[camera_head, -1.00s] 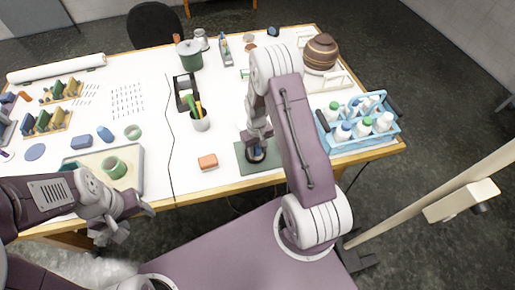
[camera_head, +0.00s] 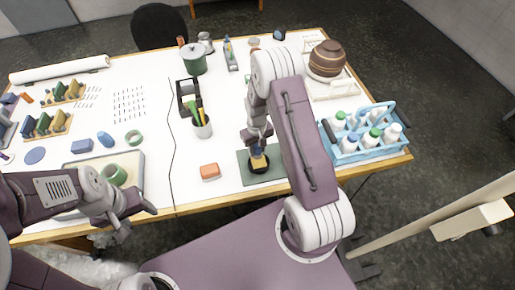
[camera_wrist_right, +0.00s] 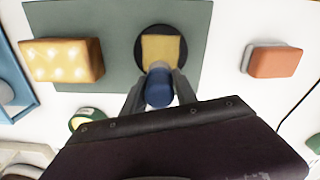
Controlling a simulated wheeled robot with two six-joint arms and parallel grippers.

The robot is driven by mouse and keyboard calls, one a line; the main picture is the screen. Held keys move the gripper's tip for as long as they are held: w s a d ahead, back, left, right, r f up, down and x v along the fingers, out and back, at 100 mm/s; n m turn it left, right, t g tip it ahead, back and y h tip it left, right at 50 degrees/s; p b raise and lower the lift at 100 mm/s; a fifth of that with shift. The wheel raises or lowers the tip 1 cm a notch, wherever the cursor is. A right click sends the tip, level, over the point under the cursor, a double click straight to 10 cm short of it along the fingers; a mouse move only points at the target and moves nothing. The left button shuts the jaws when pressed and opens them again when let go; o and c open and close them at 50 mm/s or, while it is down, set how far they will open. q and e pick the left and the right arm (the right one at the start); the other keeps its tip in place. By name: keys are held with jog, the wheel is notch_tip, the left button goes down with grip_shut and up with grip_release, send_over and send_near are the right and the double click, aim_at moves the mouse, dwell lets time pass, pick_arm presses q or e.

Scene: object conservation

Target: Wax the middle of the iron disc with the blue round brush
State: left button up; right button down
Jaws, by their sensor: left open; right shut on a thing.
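The iron disc (camera_head: 260,172) is dark and round and lies on a grey-green mat (camera_head: 276,173); the disc also shows in the right wrist view (camera_wrist_right: 141,50). My right gripper (camera_wrist_right: 157,90) is shut on the blue round brush (camera_wrist_right: 159,88), above the near side of the disc. A yellow square area (camera_wrist_right: 161,50) covers the disc's middle, beyond the brush's pale tip. Whether the tip touches it I cannot tell. In the head view this yellow area (camera_head: 259,161) shows just below my right gripper (camera_head: 257,145). My left gripper (camera_head: 138,219) is open and empty near the table's front edge.
A yellow spotted block (camera_wrist_right: 62,60) lies on the mat's edge. An orange block (camera_head: 210,172) is left of the mat. White table is clear around the orange block.

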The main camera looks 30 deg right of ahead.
jog(key=r, duration=0.1)
jog(key=w+r+p, duration=0.1)
jog(key=shift+d+r+p, duration=0.15)
jog(key=shift+r+p, duration=0.15)
jog(key=shift+r, duration=0.05)
jog(key=shift+r+p, duration=0.3)
jog(key=r+p, duration=0.1)
jog(key=s+r, duration=0.1)
jog(key=shift+r+p, duration=0.35)
jog(key=shift+p, duration=0.05)
jog(key=shift+r, duration=0.35)
jog(key=shift+w+r+p, duration=0.3)
jog(key=shift+r+p, duration=0.4)
jog(key=shift+p, duration=0.2)
jog(key=shift+s, duration=0.1)
jog(key=shift+r, duration=0.1)
